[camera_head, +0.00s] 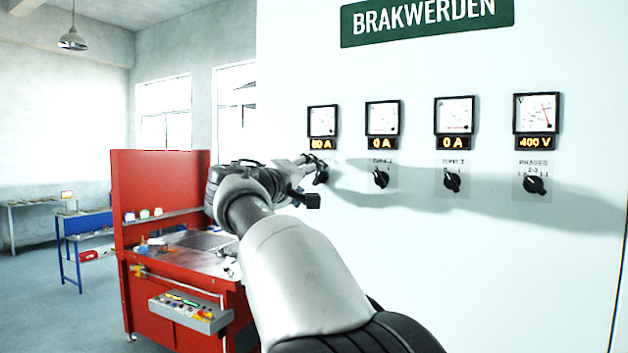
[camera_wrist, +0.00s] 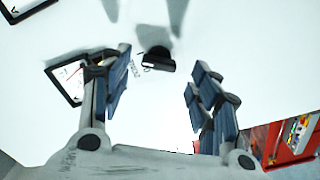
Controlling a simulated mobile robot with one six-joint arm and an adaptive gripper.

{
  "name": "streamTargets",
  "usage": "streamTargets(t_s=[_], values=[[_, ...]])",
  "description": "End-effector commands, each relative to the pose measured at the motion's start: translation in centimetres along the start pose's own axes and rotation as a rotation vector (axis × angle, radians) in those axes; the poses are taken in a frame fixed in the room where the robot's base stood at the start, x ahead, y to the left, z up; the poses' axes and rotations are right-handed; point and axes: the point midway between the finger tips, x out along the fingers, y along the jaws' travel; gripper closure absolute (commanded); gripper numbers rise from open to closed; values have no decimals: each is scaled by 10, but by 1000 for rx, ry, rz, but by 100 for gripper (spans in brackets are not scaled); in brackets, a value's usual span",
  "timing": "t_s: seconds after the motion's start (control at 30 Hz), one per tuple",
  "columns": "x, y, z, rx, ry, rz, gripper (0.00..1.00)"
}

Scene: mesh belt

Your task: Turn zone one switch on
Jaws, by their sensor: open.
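The leftmost rotary switch on the white panel has a black knob. In the wrist view this black knob (camera_wrist: 158,59) appears between and just beyond my fingertips, apart from both pads. In the head view my gripper (camera_head: 312,166) is at the leftmost switch and covers most of it and its label. My gripper, seen in the wrist view (camera_wrist: 160,66), is open with nothing in it. The meter above that switch (camera_head: 322,121) has a lit orange display that seems to read 80 A. The label text by the knob is only partly readable.
Three more black knobs stand to the right: the second switch (camera_head: 381,179), the third switch (camera_head: 452,181) and the phases switch (camera_head: 535,184). Their displays read 0 A, 0 A and 400 V. A red workbench (camera_head: 160,200) stands left of the panel.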

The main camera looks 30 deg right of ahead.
Motion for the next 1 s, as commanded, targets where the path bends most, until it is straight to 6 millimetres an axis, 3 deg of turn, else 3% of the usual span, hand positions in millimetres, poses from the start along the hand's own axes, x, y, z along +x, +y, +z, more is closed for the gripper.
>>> streamTargets(t_s=[0.2,0.4,0.6,1.0], values=[[-50,0,-1,0,4,-1,43],[-80,0,-1,1,2,0,43],[-90,0,0,1,0,1,43],[-90,0,1,1,-1,-2,43]])
